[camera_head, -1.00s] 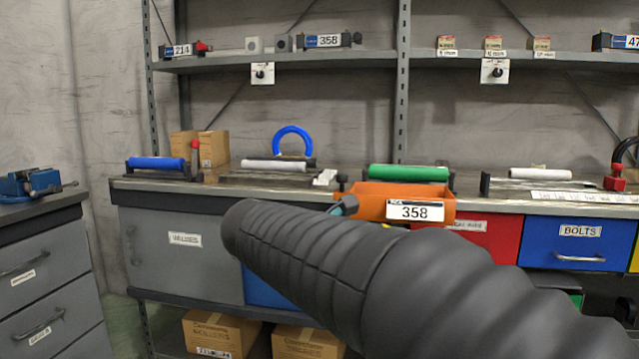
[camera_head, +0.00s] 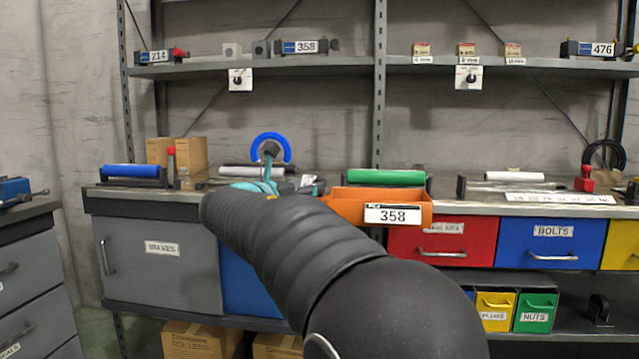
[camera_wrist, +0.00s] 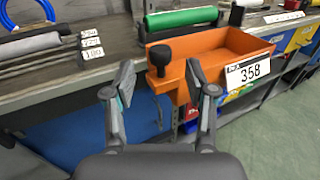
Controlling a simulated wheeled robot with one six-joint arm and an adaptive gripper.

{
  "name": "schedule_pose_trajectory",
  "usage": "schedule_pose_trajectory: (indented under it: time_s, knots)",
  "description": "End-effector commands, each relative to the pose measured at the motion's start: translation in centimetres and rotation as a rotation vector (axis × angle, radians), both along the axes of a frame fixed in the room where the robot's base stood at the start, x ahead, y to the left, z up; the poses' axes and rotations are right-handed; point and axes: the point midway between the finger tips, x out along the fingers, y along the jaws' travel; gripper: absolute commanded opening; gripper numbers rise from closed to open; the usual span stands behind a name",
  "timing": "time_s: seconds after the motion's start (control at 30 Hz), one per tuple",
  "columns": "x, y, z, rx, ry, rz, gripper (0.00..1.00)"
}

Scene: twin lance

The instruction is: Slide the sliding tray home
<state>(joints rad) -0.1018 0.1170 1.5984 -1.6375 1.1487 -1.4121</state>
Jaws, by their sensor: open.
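The sliding tray (camera_head: 345,208) is an open orange box labelled 358. It juts out from the bench front right of centre in the head view. In the wrist view the tray (camera_wrist: 205,68) fills the upper right, with a black knob (camera_wrist: 160,55) on its near left corner. My gripper (camera_head: 288,166) is left of the tray in the head view, partly hidden by my arm. In the wrist view my gripper (camera_wrist: 161,72) is open and empty, its fingers spread either side of the knob in the picture. Whether they straddle it in depth, I cannot tell.
A green roller (camera_head: 385,177) lies behind the tray and a blue ring (camera_head: 270,142) stands left of it. Red (camera_head: 440,244) and blue (camera_head: 550,247) drawers are under the bench at right. A grey cabinet (camera_head: 155,270) is at left.

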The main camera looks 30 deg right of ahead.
Motion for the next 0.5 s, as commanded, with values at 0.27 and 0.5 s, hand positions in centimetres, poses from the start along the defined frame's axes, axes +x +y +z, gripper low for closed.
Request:
schedule_pose_trajectory:
  time_s: [0.27, 0.5]
  knots:
    - [2.2, -3.8, 0.0, 0.001, 0.001, -0.003, 0.55]
    - [2.8, -5.0, -0.1, 0.001, 0.001, -0.001, 0.55]
